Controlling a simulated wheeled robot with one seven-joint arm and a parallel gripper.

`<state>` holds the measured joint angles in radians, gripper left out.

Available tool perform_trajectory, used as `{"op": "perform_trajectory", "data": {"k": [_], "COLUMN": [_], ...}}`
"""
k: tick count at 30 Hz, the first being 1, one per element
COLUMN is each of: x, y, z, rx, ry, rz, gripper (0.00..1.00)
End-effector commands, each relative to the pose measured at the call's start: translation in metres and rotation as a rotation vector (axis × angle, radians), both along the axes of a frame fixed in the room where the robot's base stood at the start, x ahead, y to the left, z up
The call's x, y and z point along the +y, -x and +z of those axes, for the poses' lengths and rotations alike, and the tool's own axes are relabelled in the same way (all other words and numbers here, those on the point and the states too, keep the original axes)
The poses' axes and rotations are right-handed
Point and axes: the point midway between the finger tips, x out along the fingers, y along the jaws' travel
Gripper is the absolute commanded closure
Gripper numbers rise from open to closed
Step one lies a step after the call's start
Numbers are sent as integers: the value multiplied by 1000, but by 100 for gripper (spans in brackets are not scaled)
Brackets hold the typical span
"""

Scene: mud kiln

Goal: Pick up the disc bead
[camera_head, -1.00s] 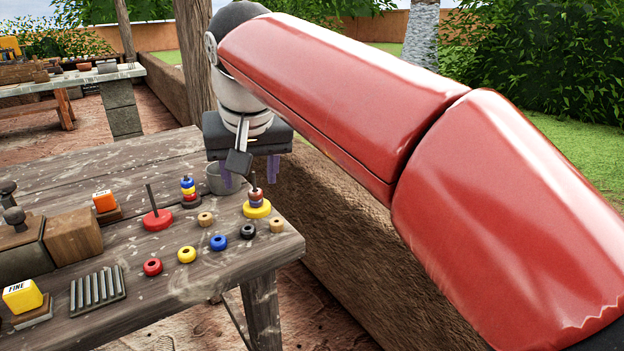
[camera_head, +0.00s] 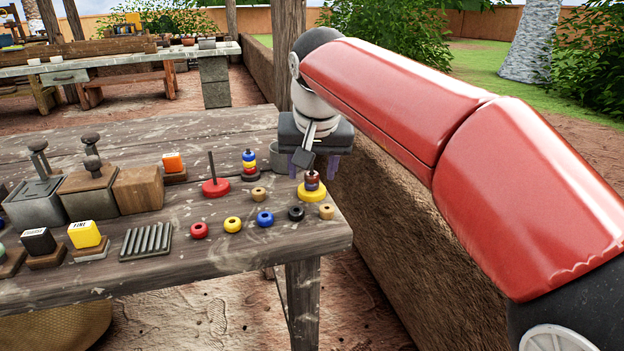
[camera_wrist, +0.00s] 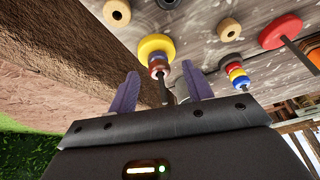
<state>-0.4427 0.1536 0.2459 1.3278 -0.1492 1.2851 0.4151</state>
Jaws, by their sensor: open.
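Several round beads lie loose on the wooden table: red (camera_head: 199,230), yellow (camera_head: 233,224), blue (camera_head: 264,218), black (camera_head: 296,213) and two tan ones (camera_head: 258,193) (camera_head: 327,211). I cannot tell which one is called the disc bead. A yellow disc base (camera_head: 312,193) carries a peg with brownish and purple beads; it also shows in the wrist view (camera_wrist: 155,44). My gripper (camera_head: 313,164) is open, its purple fingers above and behind this peg. In the wrist view the peg shows between my open fingers (camera_wrist: 162,82), with no bead gripped.
A red disc with a peg (camera_head: 216,188), a small multicoloured stack (camera_head: 249,168) and a grey cup (camera_head: 278,158) stand close by. A ridged grey rack (camera_head: 147,241) and wooden block (camera_head: 138,190) are farther left. A mud wall (camera_head: 400,210) runs right of the table.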

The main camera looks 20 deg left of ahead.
Motion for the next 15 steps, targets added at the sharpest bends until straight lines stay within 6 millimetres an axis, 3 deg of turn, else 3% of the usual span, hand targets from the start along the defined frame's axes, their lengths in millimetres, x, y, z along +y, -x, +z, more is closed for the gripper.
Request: {"op": "perform_trajectory", "data": {"k": [7, 15], "x": [0, 0], "y": [-1, -1], "z": [-1, -1], "rx": [0, 0], "ry": [0, 0], "rz": [0, 0], "gripper": [50, 85]}}
